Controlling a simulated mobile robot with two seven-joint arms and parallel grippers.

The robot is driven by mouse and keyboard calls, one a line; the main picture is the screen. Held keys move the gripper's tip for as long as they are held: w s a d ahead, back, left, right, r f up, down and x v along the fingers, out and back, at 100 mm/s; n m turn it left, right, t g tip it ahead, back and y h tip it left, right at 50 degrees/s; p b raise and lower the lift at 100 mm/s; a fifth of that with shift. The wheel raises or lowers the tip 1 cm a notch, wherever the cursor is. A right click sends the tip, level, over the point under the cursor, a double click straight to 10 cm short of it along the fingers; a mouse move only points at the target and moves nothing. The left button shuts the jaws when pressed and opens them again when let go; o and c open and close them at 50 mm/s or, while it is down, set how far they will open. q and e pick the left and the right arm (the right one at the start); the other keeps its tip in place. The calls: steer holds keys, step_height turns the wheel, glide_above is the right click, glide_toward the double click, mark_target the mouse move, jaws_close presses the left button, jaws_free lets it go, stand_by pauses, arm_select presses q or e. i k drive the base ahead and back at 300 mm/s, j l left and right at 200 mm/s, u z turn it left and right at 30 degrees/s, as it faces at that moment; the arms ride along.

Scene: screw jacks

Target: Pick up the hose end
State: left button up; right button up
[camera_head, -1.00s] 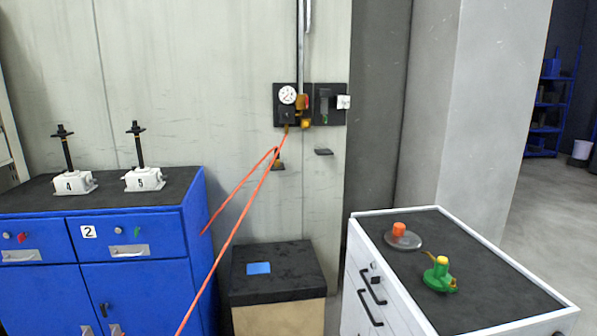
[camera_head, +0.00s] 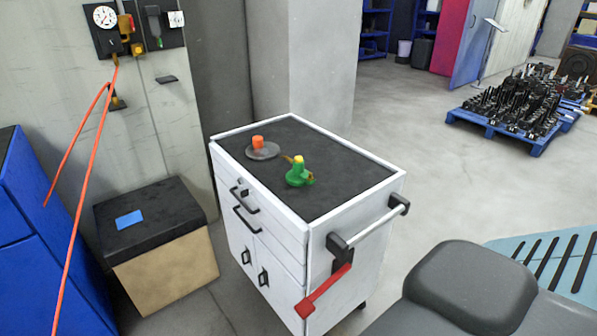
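An orange hose (camera_head: 82,200) hangs from a wall fitting with a round gauge (camera_head: 105,17) at the upper left. One strand drops past the left side of the box and leaves the picture at the bottom. A shorter strand runs down to the left toward the blue cabinet. Neither of my grippers is in view.
A white trolley (camera_head: 262,222) with a black top carries an orange-knobbed disc (camera_head: 262,149) and a green device (camera_head: 299,173). A cardboard box (camera_head: 165,270) with a black lid stands by the wall, a blue cabinet (camera_head: 40,262) left of it.

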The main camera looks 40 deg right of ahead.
mark_target(114, 100)
steer(key=i+l+u, duration=0.3)
steer(key=i, duration=0.5)
steer(key=i+l+u, duration=0.3)
steer(key=i+l, duration=0.15)
steer(key=i, duration=0.35)
steer(key=i+l+u, duration=0.3)
steer(key=i+l, duration=0.3)
steer(key=i, duration=0.1)
